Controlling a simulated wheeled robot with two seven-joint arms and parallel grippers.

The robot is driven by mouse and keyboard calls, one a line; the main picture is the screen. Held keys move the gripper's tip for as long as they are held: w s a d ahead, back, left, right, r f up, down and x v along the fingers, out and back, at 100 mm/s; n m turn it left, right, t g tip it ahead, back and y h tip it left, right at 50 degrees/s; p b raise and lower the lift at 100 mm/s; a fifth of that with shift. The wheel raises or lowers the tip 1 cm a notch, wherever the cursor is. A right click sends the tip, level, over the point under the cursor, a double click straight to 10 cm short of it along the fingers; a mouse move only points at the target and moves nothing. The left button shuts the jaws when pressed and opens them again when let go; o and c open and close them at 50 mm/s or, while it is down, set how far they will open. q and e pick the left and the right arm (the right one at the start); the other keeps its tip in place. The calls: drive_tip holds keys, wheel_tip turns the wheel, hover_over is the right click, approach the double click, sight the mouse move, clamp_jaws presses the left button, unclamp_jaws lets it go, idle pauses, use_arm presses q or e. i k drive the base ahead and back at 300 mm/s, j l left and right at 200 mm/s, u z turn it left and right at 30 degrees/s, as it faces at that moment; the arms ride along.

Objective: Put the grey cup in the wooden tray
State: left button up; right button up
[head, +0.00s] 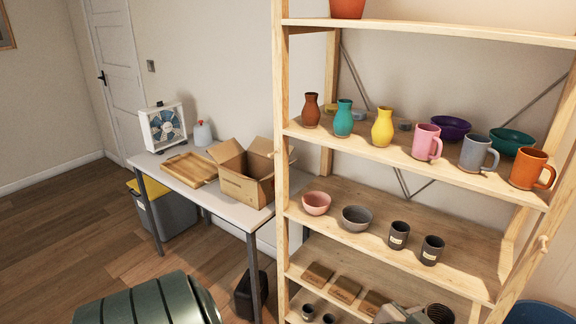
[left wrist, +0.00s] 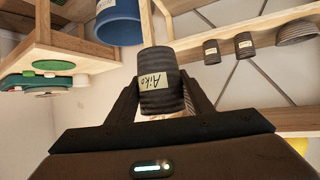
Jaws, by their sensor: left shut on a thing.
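My left gripper (left wrist: 155,105) is shut on a dark grey ribbed cup (left wrist: 160,68) with a cream label reading "Aiko". In the left wrist view the label is upside down, and the fingers hide the cup's sides. In the head view the gripper shows partly at the bottom edge, beside the cup (head: 440,313), in front of the shelf unit. The wooden tray (head: 180,174) lies on the white table at the left, far from the cup. My right gripper is not in view.
An open cardboard box (head: 240,185) stands right of the tray on the table (head: 225,214), with a fan (head: 163,128) behind. Two similar labelled cups (head: 398,235) and bowls (head: 357,218) stand on the middle shelf. A green ribbed barrel (head: 150,302) is at bottom left.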

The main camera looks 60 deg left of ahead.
sight(193, 169)
drive_tip(key=j+u, duration=0.45)
drive_tip(key=i+j+u, duration=0.15)
drive_tip(key=u, duration=0.25)
drive_tip(key=i+j+u, duration=0.15)
drive_tip(key=j+u, duration=0.15)
drive_tip(key=u, duration=0.15)
drive_tip(key=i+j+u, duration=0.25)
drive_tip(key=i+j, duration=0.3)
drive_tip(key=i+j+u, duration=0.25)
drive_tip(key=i+j, duration=1.05)
drive_tip(key=i, duration=0.15)
